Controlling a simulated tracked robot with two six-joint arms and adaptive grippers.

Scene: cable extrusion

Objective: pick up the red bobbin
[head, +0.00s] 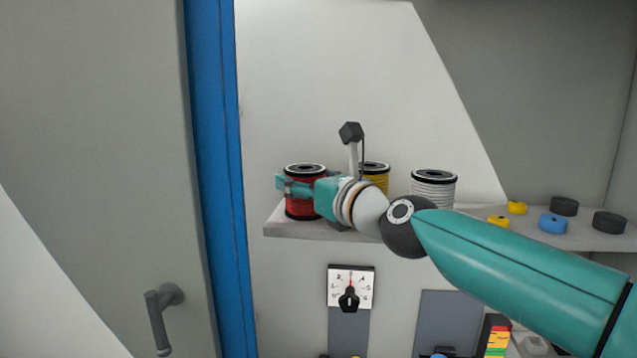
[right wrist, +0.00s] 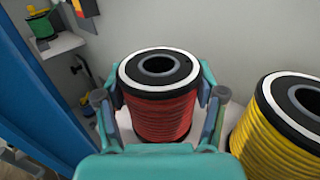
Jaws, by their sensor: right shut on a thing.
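The red bobbin (head: 304,207) stands upright at the left end of a light shelf in the head view, with black and white flanges. My right gripper (head: 297,189) reaches it from the right and is shut around its sides. In the right wrist view the red bobbin (right wrist: 160,115) sits between the two fingers of my right gripper (right wrist: 158,90), with one finger against each side. I cannot tell whether the bobbin is lifted off the shelf. My left gripper is not in view.
A yellow bobbin (head: 376,177) and a white bobbin (head: 433,190) stand to the right on the shelf (head: 280,228). The yellow bobbin (right wrist: 285,125) is close beside the red one. Small coloured rolls lie farther right. A blue post (head: 215,170) rises at the left.

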